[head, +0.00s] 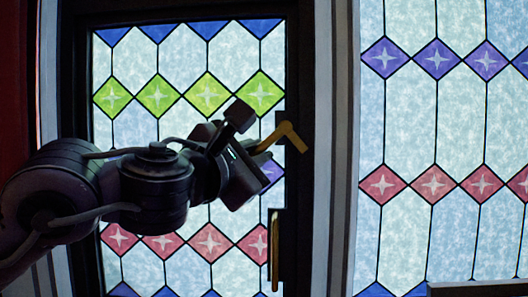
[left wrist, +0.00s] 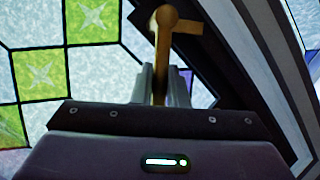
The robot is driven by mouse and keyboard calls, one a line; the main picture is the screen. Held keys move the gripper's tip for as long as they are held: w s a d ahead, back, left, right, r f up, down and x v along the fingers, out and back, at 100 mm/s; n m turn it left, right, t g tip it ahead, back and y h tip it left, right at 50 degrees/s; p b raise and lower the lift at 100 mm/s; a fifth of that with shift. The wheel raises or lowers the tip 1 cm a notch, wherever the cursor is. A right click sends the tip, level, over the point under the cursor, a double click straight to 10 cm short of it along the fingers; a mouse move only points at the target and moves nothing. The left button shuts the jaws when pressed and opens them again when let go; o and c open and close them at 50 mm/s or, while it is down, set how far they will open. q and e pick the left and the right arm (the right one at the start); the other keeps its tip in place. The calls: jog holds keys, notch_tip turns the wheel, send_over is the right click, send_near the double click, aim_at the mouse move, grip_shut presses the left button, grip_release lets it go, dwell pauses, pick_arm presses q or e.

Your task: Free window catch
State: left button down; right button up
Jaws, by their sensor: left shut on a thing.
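The brass window catch (head: 291,135) sits on the dark frame at the right edge of the stained-glass window (head: 180,45). Its bent handle slants down and left from the pivot. My left gripper (head: 260,149) reaches in from the left and is shut on the handle; its fingertips are partly hidden in the head view. In the left wrist view, the catch (left wrist: 164,40) runs down between the two pale fingers of the left gripper (left wrist: 160,88), one on each side. The round pivot end and a short side arm show above. My right gripper is not in view.
A long upright brass bar (head: 275,250) on a dark plate is lower on the same frame. A grey post (head: 336,200) divides this window from a second stained-glass window (head: 440,130) at right. A pale edge (head: 475,288) shows at the bottom right.

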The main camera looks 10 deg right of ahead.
pick_arm(q)
jog(key=r+m, duration=0.1)
jog(key=m+p, duration=0.1)
jog(key=shift+a+r+m+g+y, duration=0.3)
jog(key=shift+a+r+m+g, duration=0.1)
jog(key=shift+w+a+r+m+g+p, duration=0.15)
jog(key=shift+r+m+g+p, duration=0.25)
jog(key=shift+m+p, duration=0.35)
jog(key=shift+a+r+m+g+y+p, duration=0.1)
jog(key=shift+r+m+g+y+p, duration=0.2)
jog(key=shift+r+m+y+p, duration=0.45)
jog(key=shift+f+m+p, duration=0.2)
jog(key=shift+m+p, duration=0.2)
jog(key=c, duration=1.4)
grip_release()
jog(key=shift+c, duration=0.2)
